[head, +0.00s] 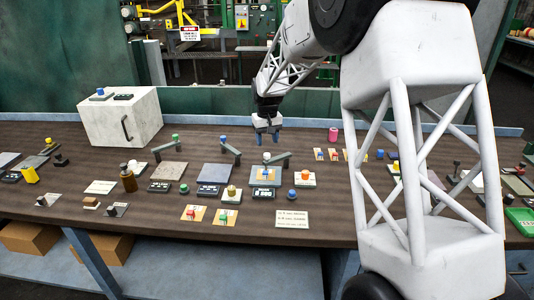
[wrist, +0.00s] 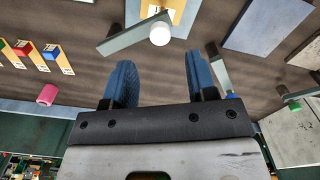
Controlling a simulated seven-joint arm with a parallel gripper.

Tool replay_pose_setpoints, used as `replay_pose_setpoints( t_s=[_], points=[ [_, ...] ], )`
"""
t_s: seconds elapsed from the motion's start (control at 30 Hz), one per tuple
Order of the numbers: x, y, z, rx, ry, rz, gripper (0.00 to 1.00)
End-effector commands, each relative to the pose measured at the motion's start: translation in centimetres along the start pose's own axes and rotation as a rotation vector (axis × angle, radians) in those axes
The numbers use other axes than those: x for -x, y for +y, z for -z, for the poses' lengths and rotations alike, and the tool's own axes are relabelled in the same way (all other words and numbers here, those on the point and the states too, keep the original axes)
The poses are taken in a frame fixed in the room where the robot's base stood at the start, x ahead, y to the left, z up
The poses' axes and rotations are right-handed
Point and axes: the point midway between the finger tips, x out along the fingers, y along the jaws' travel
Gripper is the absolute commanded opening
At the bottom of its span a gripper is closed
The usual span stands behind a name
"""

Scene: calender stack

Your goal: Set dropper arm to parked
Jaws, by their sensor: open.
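Several grey swing arms with coloured knobs lie on the brown bench; I cannot read which is named dropper. The white-knobbed arm (head: 279,158) lies over a pad with an orange-edged card; it also shows in the wrist view (wrist: 132,37), its white knob (wrist: 160,33) ahead of my fingers. The blue-knobbed arm (head: 231,149) shows partly behind my right finger in the wrist view (wrist: 220,72). The green-knobbed arm (head: 166,146) is further left. My gripper (head: 267,133) is open and empty above the bench, just behind the white knob; its blue fingers show in the wrist view (wrist: 159,82).
Grey pads (head: 215,173) and small labels lie in front of the arms. A white box (head: 120,117) stands at the back left. A sign card (head: 292,219) lies near the front.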

Motion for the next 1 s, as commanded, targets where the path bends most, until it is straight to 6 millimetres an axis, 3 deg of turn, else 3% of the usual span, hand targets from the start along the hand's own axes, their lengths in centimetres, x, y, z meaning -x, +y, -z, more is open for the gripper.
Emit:
replay_pose_setpoints(
  t_s=[0.5, 0.93, 1.0],
  points=[
    [-5.5, 0.0, 0.0, 0.0, 0.0, 0.0, 0.52],
    [-6.1, 0.0, 0.0, 0.0, 0.0, 0.0, 0.52],
    [-6.1, 0.0, 0.0, 0.0, 0.0, 0.0, 0.41]
  ],
)
